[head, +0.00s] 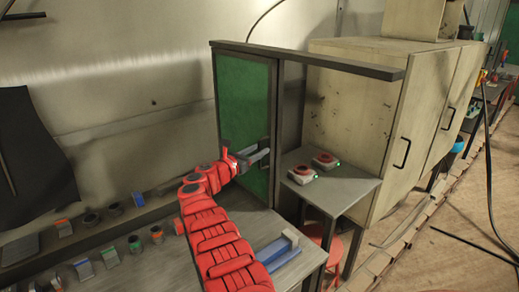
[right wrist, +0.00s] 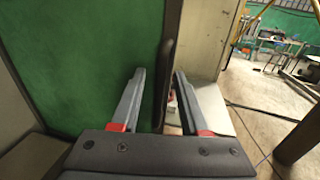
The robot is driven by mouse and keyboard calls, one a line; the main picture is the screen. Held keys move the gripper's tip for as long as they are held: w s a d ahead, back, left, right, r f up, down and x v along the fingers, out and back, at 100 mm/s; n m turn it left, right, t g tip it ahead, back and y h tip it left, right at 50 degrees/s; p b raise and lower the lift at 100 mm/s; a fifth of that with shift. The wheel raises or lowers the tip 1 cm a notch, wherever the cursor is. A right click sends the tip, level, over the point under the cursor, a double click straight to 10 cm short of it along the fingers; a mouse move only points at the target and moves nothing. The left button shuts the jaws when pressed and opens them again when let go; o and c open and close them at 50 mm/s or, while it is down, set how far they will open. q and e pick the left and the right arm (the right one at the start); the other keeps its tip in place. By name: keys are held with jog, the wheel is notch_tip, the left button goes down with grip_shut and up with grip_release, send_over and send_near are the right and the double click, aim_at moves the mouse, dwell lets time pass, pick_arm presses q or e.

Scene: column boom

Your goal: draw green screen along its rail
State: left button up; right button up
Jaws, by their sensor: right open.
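The green screen (head: 243,100) is a dark-framed panel hanging upright below a dark overhead rail (head: 310,59), at the rail's left end. My right gripper (head: 262,154) is at the right part of the screen, about halfway up. In the right wrist view the green screen (right wrist: 90,60) fills the left side. A dark upright bar (right wrist: 168,65) stands between the two fingers of the right gripper (right wrist: 160,73). The fingers are apart, one on each side of the bar, and I see a gap at the right finger. My left gripper is not in view.
A small grey table (head: 345,188) with two red-topped devices (head: 325,160) stands right of the screen. A beige cabinet (head: 375,110) is behind it. A workbench (head: 150,265) with small parts and a blue-grey block (head: 279,248) lies in front. Open floor (head: 440,240) is at right.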

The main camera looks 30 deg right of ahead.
jog(key=shift+w+d+r, duration=0.1)
jog(key=shift+d, duration=0.4)
grip_shut()
dwell(1.3)
